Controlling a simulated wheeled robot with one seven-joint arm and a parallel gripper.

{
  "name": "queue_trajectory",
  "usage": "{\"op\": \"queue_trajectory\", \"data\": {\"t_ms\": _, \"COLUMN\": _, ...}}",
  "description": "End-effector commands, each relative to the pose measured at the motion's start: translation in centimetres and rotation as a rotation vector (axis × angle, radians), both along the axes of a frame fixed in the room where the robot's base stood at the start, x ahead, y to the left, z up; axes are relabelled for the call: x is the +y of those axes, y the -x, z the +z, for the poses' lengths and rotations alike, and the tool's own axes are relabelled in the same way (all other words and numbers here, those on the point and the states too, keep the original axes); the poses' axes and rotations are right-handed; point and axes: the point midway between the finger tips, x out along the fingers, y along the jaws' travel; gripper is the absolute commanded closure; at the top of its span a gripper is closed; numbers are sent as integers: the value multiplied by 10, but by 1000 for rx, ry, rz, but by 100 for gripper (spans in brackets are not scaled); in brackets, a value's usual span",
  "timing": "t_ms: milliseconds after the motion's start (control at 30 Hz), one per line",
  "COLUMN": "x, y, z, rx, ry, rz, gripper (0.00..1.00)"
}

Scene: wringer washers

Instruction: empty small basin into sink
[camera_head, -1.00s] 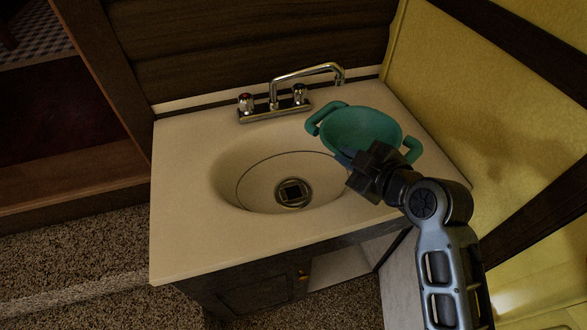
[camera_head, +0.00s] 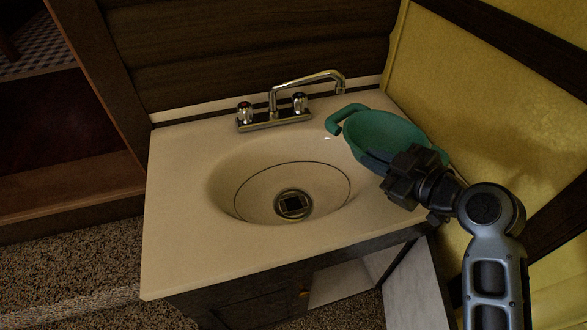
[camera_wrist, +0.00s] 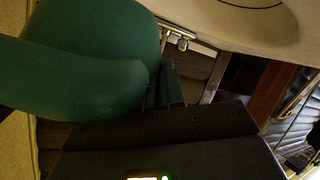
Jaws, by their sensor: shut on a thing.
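A small green basin (camera_head: 385,131) with looped handles is above the right side of the sink counter in the head view. My gripper (camera_head: 385,165) is shut on its near edge. The basin leans a little, and the part of it visible inside looks empty, though its near side is hidden by my gripper. The sink (camera_head: 292,180) is a beige round bowl with a dark square drain, to the left of the basin. The basin's green wall and handle (camera_wrist: 75,75) fill the upper left of the wrist view.
A chrome faucet (camera_head: 290,103) with two knobs stands at the back of the counter (camera_head: 185,215), its spout reaching right, near the basin. A yellow wall (camera_head: 490,110) is close on the right. A cabinet door (camera_head: 412,290) hangs open below.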

Motion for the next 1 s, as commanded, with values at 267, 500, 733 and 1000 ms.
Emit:
{"op": "queue_trajectory", "data": {"t_ms": 267, "x": -20, "y": 1, "z": 18, "rx": -3, "ry": -1, "rz": -3, "gripper": 100}}
{"op": "queue_trajectory", "data": {"t_ms": 500, "x": -31, "y": 2, "z": 27, "rx": -3, "ry": 0, "rz": -2, "gripper": 100}}
{"op": "queue_trajectory", "data": {"t_ms": 733, "x": -32, "y": 2, "z": 27, "rx": -2, "ry": 0, "rz": -1, "gripper": 100}}
{"op": "queue_trajectory", "data": {"t_ms": 1000, "x": -31, "y": 2, "z": 27, "rx": -2, "ry": 1, "rz": -1, "gripper": 100}}
